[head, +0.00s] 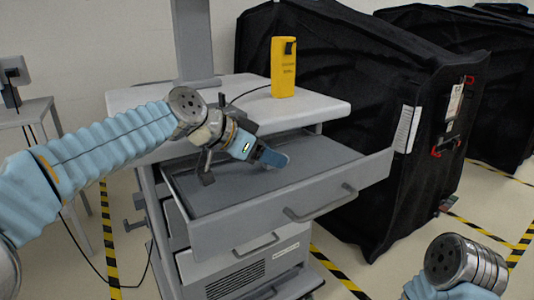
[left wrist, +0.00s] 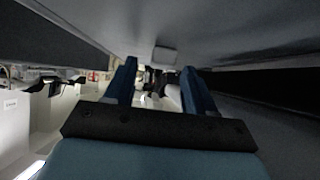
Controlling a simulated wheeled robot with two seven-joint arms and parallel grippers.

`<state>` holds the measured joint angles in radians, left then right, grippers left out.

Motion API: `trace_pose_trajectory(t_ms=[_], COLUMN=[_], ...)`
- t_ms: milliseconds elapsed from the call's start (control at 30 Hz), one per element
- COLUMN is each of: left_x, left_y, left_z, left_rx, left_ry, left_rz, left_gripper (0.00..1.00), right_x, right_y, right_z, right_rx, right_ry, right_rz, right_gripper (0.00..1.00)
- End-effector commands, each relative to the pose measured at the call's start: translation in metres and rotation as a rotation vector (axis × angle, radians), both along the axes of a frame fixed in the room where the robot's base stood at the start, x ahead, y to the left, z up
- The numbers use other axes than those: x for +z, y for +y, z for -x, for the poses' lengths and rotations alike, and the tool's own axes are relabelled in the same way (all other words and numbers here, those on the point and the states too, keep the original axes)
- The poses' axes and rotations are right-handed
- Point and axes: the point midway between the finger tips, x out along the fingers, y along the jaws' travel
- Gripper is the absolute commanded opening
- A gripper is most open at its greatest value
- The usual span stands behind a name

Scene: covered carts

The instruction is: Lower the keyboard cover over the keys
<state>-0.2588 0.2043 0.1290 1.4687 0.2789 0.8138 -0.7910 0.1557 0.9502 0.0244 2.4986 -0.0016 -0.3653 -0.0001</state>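A grey drawer (head: 330,200) with a front handle is pulled out from the cart below its worktop. Inside it is a flat dark grey surface (head: 318,152); I cannot tell whether this is the keyboard cover or the drawer floor. No keys show. My left gripper (head: 270,157) is over the drawer, its blue fingertips close above the dark surface; contact cannot be told. In the left wrist view the two blue fingers (left wrist: 160,78) stand apart with nothing between them, close to grey surfaces. My right arm enters at the bottom right of the head view; its gripper is not visible.
A yellow device (head: 284,68) stands on the cart's worktop (head: 322,103), near a grey column (head: 193,40). Large black-covered carts (head: 335,60) stand close behind and right. A small side table (head: 25,112) is at left. Yellow-black tape marks the floor.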

Motion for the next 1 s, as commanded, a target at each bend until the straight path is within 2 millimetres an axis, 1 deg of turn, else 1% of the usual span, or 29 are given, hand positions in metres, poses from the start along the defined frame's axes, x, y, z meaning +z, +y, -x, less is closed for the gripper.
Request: trace_pose_trajectory(t_ms=[167, 267, 367, 700, 833, 1000], left_x=[0.0, 0.003, 0.013, 0.059, 0.071, 0.077], left_y=[0.001, 0.005, 0.016, 0.07, 0.084, 0.092], left_z=[0.0, 0.003, 0.01, 0.05, 0.06, 0.066], left_rx=[0.0, 0.001, 0.003, 0.004, 0.003, 0.001], left_ry=[0.001, 0.0, -0.003, -0.003, -0.001, 0.0], left_rz=[-0.001, 0.0, 0.0, 0.002, 0.0, 0.0], left_gripper=[0.55, 0.55, 0.55, 0.55, 0.55, 0.55], right_x=[0.0, -0.001, -0.002, -0.003, -0.003, -0.003], right_y=[0.0, 0.0, 0.0, -0.001, -0.001, -0.001], right_z=[0.0, 0.0, 0.0, 0.0, 0.0, 0.0], right_rx=[0.0, 0.0, 0.0, -0.002, -0.002, -0.001], right_ry=[0.0, 0.0, -0.001, -0.001, -0.001, 0.0], right_rz=[0.0, 0.0, 0.0, 0.002, 0.002, 0.001], right_gripper=[0.43, 0.43, 0.43, 0.43, 0.43, 0.43])
